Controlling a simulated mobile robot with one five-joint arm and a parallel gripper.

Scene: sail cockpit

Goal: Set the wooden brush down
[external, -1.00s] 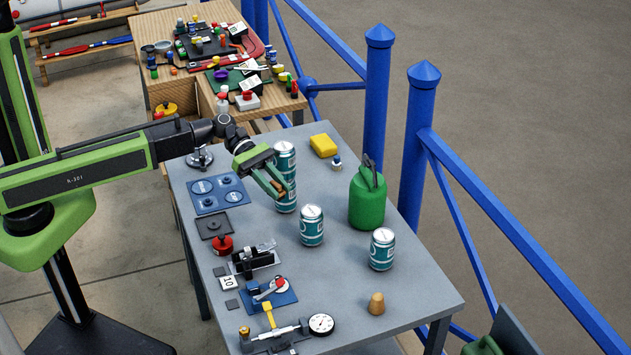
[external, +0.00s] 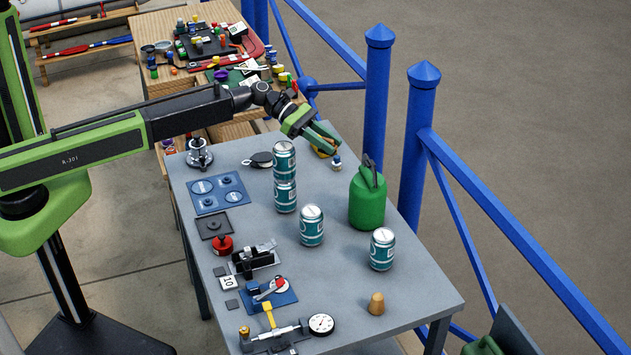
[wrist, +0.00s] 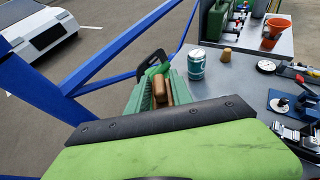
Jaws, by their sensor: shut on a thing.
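The block is mostly hidden. My gripper is shut on the wooden brush (wrist: 160,88), whose brown wood shows between the green fingers in the wrist view. In the external view only a little brown shows at the fingertips. I cannot tell the gap between the brush and the table.
Two stacked teal cans (external: 285,177) stand left of my gripper. Two single cans (external: 311,226) (external: 382,249) stand nearer the front. A green jerrycan (external: 367,200) stands to the right. A small bottle (external: 337,163) is close below my gripper. Blue railing (external: 412,150) runs along the right.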

